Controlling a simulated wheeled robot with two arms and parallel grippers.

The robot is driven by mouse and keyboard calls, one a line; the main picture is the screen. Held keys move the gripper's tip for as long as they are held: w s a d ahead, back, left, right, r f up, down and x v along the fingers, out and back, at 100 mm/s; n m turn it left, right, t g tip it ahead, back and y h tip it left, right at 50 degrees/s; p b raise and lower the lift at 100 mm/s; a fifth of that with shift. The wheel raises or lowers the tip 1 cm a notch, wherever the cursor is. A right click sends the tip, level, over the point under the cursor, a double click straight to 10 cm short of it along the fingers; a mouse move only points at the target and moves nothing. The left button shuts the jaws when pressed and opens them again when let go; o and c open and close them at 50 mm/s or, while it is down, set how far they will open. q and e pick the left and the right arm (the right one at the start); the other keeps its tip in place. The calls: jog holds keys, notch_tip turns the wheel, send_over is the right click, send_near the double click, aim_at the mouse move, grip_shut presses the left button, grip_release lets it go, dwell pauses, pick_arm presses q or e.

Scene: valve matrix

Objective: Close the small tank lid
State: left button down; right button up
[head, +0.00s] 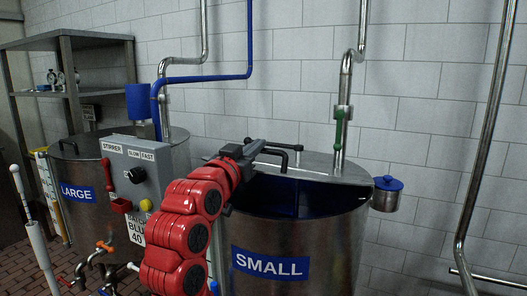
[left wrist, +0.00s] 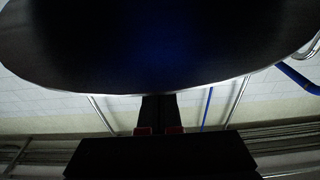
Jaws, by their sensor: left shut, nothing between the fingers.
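The small tank (head: 300,250) is a metal drum with a blue SMALL label. Its front top is open and shows a dark blue inside (head: 305,200). A grey metal top section (head: 325,171) lies along the back of the rim. A black bar handle (head: 284,148) stands by it. My red left arm reaches over the left rim, and my left gripper (head: 254,147) is shut and empty beside the handle; I cannot tell if they touch. In the left wrist view the shut fingers (left wrist: 160,108) point at a large dark round surface (left wrist: 160,45), which I cannot identify surely.
The large tank (head: 78,215) and a grey control box (head: 137,180) stand at the left. A green-handled pipe (head: 341,125) rises behind the small tank. A blue-lidded pot (head: 387,194) hangs at its right. A bent metal pipe (head: 477,170) runs along the right wall.

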pick_arm(q)
notch_tip(320, 180, down, 8)
jog(key=s+a+t+h+b, duration=0.1)
jog(key=s+t+b, duration=0.1)
jog(key=b, duration=0.6)
jog(key=shift+s+f+t+h, duration=0.15)
jog(key=shift+s+t+h, duration=0.25)
jog(key=shift+t, duration=0.5)
